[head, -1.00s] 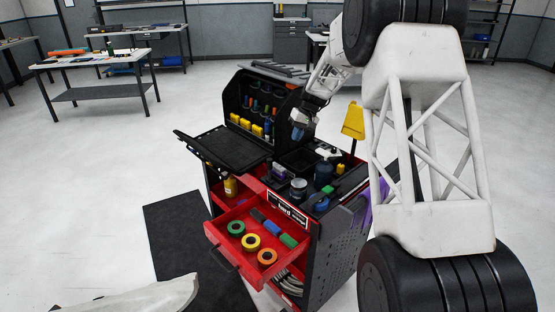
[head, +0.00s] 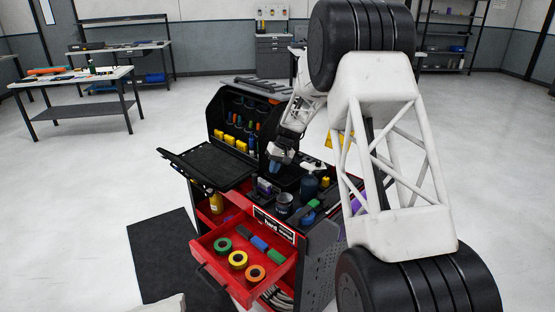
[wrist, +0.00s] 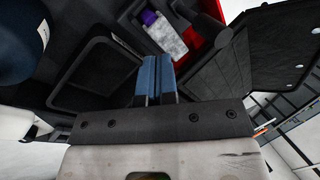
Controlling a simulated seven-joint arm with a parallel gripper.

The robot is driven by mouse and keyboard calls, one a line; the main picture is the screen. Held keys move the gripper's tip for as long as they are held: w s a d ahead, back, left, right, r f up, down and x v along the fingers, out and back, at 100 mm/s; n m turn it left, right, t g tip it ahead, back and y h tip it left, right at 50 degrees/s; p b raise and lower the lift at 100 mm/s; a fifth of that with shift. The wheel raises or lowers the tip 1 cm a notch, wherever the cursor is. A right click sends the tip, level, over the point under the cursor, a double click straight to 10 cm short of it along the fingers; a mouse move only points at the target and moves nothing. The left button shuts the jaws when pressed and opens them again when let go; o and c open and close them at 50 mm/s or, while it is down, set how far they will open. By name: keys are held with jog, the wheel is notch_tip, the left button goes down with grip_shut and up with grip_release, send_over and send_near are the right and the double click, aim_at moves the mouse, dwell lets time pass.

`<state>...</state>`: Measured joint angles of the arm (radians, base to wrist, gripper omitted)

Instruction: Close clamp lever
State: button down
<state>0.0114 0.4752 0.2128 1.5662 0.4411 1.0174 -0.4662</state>
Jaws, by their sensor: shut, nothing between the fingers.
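My gripper (head: 277,163) is over the top of the red and black tool cart (head: 316,262), in front of its raised tool panel. In the wrist view its two blue fingers (wrist: 155,77) are together with nothing between them. They point at the cart top, beside a black recessed tray (wrist: 97,72). I cannot make out a clamp lever in either view. Part of the cart top is hidden behind my arm.
A dark blue bottle (head: 309,187) and a grey cup (head: 284,202) stand on the cart top. A black side tray (head: 205,168) juts out left. The red drawer (head: 213,262) is open with several tape rolls. A purple-and-white item (wrist: 164,36) lies ahead of the fingers.

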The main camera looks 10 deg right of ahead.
aim_at(255, 185)
jog(key=a+f, duration=0.2)
jog(key=shift+s+a, duration=0.25)
jog(key=shift+a, duration=0.05)
jog(key=shift+s+a, duration=0.2)
jog(key=shift+a, duration=0.9)
